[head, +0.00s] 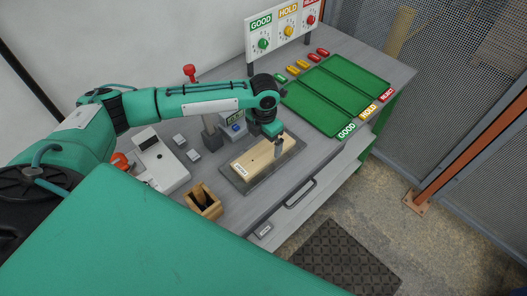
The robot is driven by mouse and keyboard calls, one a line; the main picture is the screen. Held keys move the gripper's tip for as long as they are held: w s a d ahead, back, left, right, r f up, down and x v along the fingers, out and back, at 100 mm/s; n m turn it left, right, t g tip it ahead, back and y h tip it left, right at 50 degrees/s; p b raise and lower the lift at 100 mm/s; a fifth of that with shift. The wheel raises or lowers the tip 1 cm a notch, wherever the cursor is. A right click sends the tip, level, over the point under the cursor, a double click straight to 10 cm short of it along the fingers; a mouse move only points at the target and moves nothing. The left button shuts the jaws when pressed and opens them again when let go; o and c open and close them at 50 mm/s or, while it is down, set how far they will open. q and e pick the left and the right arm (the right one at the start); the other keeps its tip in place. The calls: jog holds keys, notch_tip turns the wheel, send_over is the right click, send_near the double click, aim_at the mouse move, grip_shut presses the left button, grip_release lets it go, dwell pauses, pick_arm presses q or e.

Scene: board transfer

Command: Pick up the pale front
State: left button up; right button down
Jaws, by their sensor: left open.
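The pale front (258,161) is a pale wooden board with a small white label at its left end. It lies flat on a dark grey mat (236,178) near the front of the workbench. My left gripper (279,152) points down at the right half of the board, with its fingers at or just above it. It is open, and the fingers hide a small part of the board. I cannot tell whether they touch it. My right gripper is not in view.
A green three-lane tray (336,96) marked GOOD, HOLD and REJECT lies at the right. Behind it stands a white dial panel (287,28). A wooden box (203,201), a white device (158,160) and a grey stand crowd the left. A drawer handle (300,193) juts from the front.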

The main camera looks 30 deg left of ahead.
aim_at(264, 152)
pick_arm(q)
jog(key=f+p, duration=0.2)
jog(key=f, duration=0.2)
jog(key=shift+s, duration=0.2)
jog(key=shift+f, duration=0.25)
jog(key=shift+d, duration=0.1)
jog(key=shift+c, duration=0.9)
jog(key=c, duration=1.1)
